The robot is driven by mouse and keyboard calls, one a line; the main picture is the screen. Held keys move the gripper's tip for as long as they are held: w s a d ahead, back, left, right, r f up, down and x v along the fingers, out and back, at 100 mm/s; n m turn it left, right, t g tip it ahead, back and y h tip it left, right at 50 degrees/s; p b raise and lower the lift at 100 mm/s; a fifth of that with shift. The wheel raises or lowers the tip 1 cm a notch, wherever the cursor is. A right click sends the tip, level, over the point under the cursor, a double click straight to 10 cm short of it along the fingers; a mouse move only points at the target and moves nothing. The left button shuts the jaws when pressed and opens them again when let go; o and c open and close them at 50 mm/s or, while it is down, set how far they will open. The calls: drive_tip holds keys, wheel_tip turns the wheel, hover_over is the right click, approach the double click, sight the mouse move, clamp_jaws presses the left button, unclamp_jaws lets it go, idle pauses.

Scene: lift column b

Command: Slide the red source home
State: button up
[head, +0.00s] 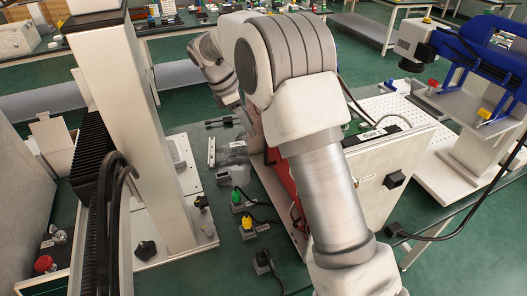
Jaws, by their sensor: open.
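A red body (283,178), which looks like the red source, stands on a grey plate at the middle, left of a white panelled housing (401,170). My forearm covers much of its right side, so I cannot tell how it is seated. My arm reaches over it and bends down at the wrist. My gripper (254,134) shows only in part, as a pale shape near the top of the red body. Its fingertips are hidden, and no held thing shows. Whether it touches the red body cannot be told.
A pale column (135,120) stands at left. A blue-framed device (485,60) stands at right. A black knob (394,179) juts from the housing.

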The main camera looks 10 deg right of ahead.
drive_tip(key=b+x, duration=0.1)
drive_tip(key=x, duration=1)
clamp_jaws()
idle(1.1)
